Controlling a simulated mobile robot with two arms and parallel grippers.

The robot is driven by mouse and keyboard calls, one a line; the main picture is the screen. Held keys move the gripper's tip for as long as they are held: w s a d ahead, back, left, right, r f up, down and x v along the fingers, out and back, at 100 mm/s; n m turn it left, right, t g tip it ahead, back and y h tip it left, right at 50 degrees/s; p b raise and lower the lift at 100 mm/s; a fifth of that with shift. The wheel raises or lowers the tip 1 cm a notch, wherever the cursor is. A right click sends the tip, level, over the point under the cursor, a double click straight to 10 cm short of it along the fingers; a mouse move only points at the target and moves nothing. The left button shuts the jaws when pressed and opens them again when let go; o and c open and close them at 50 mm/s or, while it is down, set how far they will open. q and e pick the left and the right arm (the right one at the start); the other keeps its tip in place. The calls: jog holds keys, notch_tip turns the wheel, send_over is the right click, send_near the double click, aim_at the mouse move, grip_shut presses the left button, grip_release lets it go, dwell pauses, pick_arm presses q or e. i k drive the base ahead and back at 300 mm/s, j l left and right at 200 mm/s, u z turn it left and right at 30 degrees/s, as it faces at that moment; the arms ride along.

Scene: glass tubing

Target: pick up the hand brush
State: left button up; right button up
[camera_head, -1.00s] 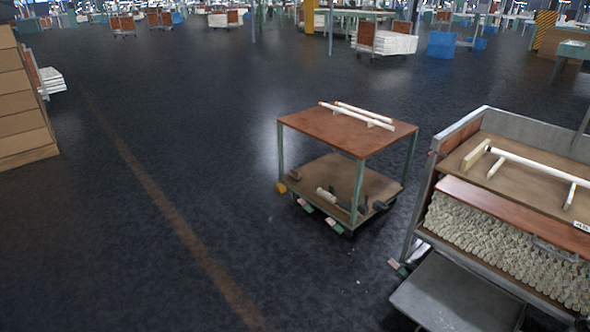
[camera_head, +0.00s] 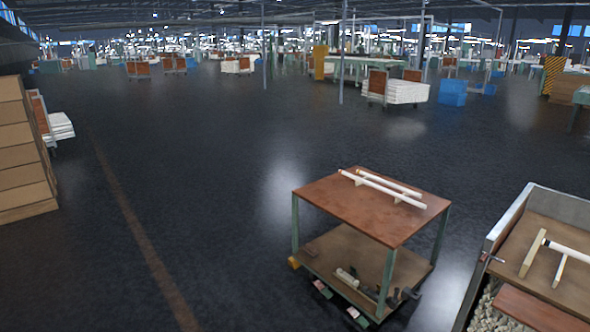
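I cannot make out a hand brush for certain. The two-tier trolley (camera_head: 350,205) stands right of centre. Its brown top carries two pale rods (camera_head: 385,187) on small supports. On its lower shelf (camera_head: 325,248) lie a short pale cylinder (camera_head: 347,278) and some small dark items (camera_head: 400,297), too small to identify. A second cart (camera_head: 500,232) at the lower right holds a pale wooden bar (camera_head: 532,254) and a white rod (camera_head: 567,250), cut off by the picture edge. Neither of my grippers is in view.
Stacked brown boxes (camera_head: 22,150) stand at the left edge. Open dark floor (camera_head: 200,190) with a faded reddish line (camera_head: 135,232) lies left of the trolley. Carts with white stacks (camera_head: 405,92), blue crates (camera_head: 452,93) and posts stand farther back.

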aim_at(311, 250)
jog(key=i+j+u, duration=0.45)
jog(key=i, duration=0.2)
jog(key=i+u, duration=0.45)
jog(key=i, duration=0.2)
jog(key=i+l+u, duration=0.2)
jog(key=i+u, duration=0.25)
jog(key=i, duration=0.25)
jog(key=i+z, duration=0.25)
jog(key=i, duration=0.2)
jog(key=i+j+z, duration=0.2)
jog(key=i, duration=0.25)
jog(key=i+z, duration=0.25)
jog(key=i, duration=0.25)
jog(key=i+j+z, duration=0.2)
jog(key=i, duration=0.2)
jog(key=i+z, duration=0.25)
jog(key=z, duration=0.25)
jog(key=i+z, duration=0.3)
jog(key=z, duration=0.2)
jog(key=i+j+z, duration=0.2)
jog(key=z, duration=0.3)
jog(key=i+j+z, duration=0.2)
jog(key=z, duration=0.25)
jog(key=i+j+z, duration=0.1)
jog(key=j+z, duration=0.4)
jog(key=i+l, duration=0.05)
jog(key=l, duration=0.05)
